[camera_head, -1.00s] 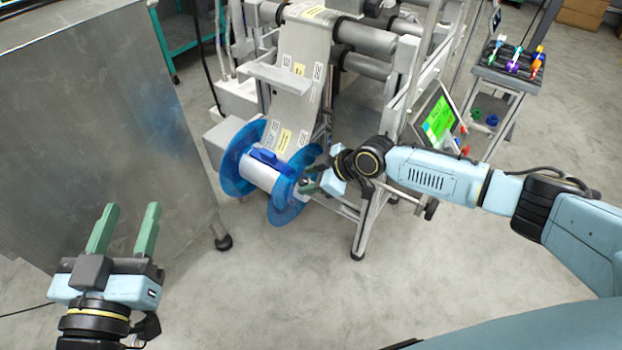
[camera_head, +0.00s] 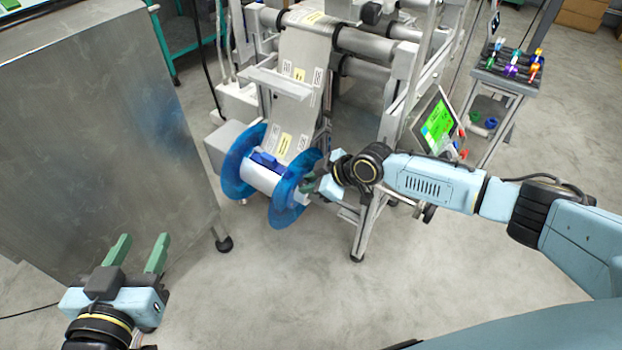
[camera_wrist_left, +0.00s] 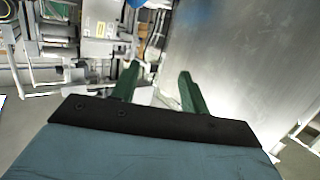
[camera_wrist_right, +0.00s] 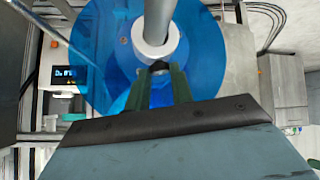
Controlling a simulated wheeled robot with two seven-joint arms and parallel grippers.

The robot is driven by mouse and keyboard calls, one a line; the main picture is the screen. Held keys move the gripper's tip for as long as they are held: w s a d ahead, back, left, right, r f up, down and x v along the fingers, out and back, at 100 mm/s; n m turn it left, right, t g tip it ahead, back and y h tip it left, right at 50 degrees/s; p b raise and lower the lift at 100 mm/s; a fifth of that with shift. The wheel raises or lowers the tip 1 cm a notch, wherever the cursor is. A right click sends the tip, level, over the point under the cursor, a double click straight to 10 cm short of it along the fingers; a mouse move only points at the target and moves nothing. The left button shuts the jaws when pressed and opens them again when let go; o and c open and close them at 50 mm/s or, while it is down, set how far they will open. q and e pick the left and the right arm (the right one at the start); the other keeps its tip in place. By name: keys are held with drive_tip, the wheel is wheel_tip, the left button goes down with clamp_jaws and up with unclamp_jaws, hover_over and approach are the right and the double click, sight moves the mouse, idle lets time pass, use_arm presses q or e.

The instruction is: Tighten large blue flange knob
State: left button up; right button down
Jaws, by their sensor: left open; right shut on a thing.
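The reel with two large blue flanges (camera_head: 283,203) and a white core (camera_head: 262,178) sits on the machine's front shaft. In the right wrist view the near blue flange (camera_wrist_right: 95,40) fills the upper middle, with a grey shaft and white hub (camera_wrist_right: 157,45) in front. My right gripper (camera_head: 309,187) is at the flange's outer side. In its wrist view its green fingers (camera_wrist_right: 158,72) are shut on a small dark knob (camera_wrist_right: 160,66) just below the hub, mostly hidden by the fingertips. My left gripper (camera_head: 141,241) is open and empty, low by the metal cabinet.
A grey metal cabinet (camera_head: 90,130) stands at the left. A web of labelled film (camera_head: 298,85) runs from the machine's rollers down to the reel. A green screen (camera_head: 437,122) and a small stand with coloured items (camera_head: 510,72) are at the right. The floor in front is clear.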

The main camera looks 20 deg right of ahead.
drive_tip(key=shift+p, duration=0.75)
drive_tip(key=shift+m+t+p, duration=0.3)
drive_tip(key=shift+m+p, duration=0.1)
drive_tip(key=shift+p, duration=0.2)
use_arm(q)
drive_tip(key=s+a+f+g+y, duration=0.2)
drive_tip(key=s+a+f+g, duration=0.2)
drive_tip(key=s+f+g, duration=0.3)
wheel_tip(320, 180, down, 2)
drive_tip(key=shift+s+a+f+n+g+y, duration=0.15)
drive_tip(key=shift+s+f+n+g+y, duration=0.2)
drive_tip(key=shift+g, duration=0.25)
drive_tip(key=shift+r, duration=0.1)
use_arm(e)
drive_tip(key=c, duration=1.2)
unclamp_jaws()
drive_tip(key=shift+s, duration=0.1)
